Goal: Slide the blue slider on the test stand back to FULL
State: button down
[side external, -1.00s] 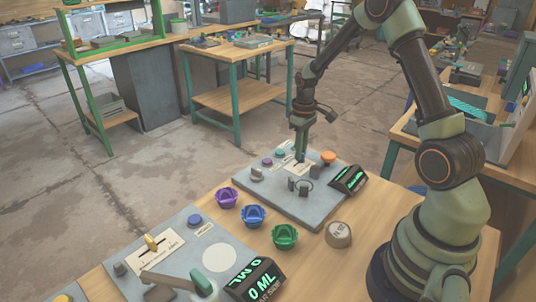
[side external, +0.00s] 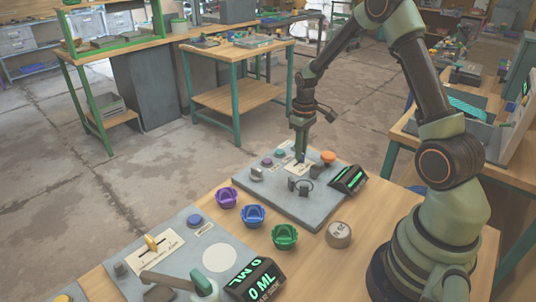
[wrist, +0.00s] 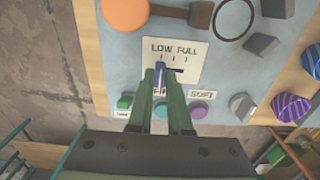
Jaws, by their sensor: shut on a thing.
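The test stand is a grey panel (side external: 302,215) on the wooden table; it also fills much of the wrist view (wrist: 212,62). A white plate on it (wrist: 188,58) reads LOW at left and FULL at right, with tick marks and a dark slot. The blue slider (wrist: 160,76) stands at the LOW end, and the open slot shows to its right. My gripper (wrist: 161,72) is shut on the slider, one green finger on each side. In the side view my gripper (side external: 301,152) points down at the panel and hides most of the slider.
An orange knob (side external: 328,157) and a green-lit display (side external: 348,179) stand to the right of my gripper. Teal (side external: 280,153) and purple (side external: 267,162) buttons lie left. Purple, blue (side external: 253,216) and green (side external: 285,237) cups stand in front. A second panel (side external: 150,225) lies nearer the camera.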

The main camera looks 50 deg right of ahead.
jog(key=shift+a, duration=0.1)
dwell(0.3)
jog(key=shift+a, duration=1.9)
jog(key=c, duration=0.8)
grip_release()
jog(key=shift+c, duration=0.2)
notch_tip(320, 180, up, 12)
jog(key=shift+r, duration=0.1)
